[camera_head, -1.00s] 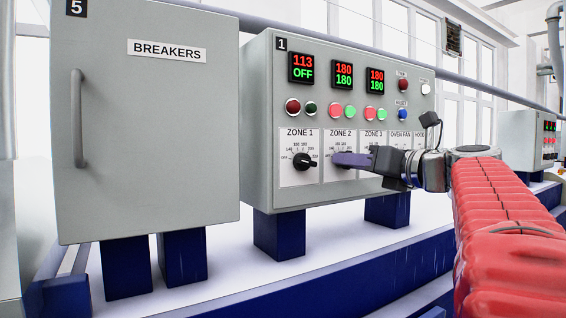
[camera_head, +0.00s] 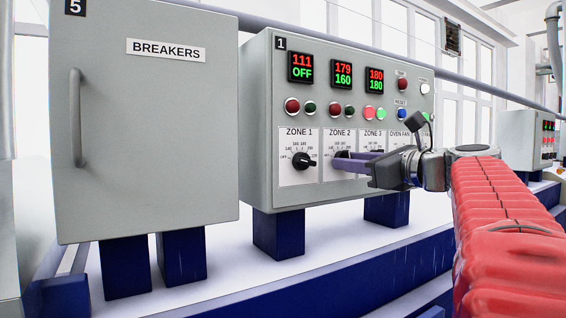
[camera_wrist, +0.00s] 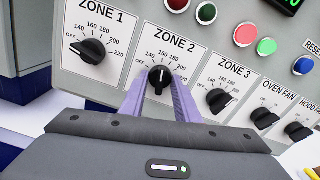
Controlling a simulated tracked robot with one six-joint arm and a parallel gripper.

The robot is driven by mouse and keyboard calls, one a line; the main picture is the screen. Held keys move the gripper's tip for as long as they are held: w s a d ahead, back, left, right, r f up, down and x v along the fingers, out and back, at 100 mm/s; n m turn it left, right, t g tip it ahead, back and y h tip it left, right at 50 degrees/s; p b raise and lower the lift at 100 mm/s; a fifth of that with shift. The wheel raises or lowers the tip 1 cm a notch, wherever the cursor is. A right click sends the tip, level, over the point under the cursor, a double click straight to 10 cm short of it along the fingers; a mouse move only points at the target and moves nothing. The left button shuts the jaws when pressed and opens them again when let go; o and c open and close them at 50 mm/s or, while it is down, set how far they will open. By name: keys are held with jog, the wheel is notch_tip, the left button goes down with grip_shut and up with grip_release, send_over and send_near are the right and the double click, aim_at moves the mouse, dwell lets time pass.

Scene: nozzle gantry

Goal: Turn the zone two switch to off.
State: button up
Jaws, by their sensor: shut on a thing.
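The zone two switch (camera_wrist: 159,78) is a black rotary knob on the ZONE 2 plate of the grey control panel (camera_head: 262,120). In the wrist view its white mark points up, near 160 on the dial, away from OFF at the left. My gripper's purple fingers (camera_wrist: 162,88) are shut on the knob, one on each side. In the head view my gripper (camera_head: 340,160) reaches in from the right and its fingers hide most of this knob. The zone two display (camera_head: 343,75) reads 179 over 160, and the two lamps below it look dark.
The zone one knob (camera_wrist: 88,50) stands close on the left, its mark toward OFF. The zone three knob (camera_wrist: 221,101) stands close on the right.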

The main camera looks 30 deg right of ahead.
jog(key=n, duration=1.2)
jog(key=shift+f+n, duration=0.1)
jog(key=shift+n, duration=0.2)
jog(key=o, duration=1)
jog(key=shift+s, duration=0.1)
jog(key=s, duration=1.3)
jog(key=shift+s+d, duration=0.2)
jog(key=shift+s, duration=0.1)
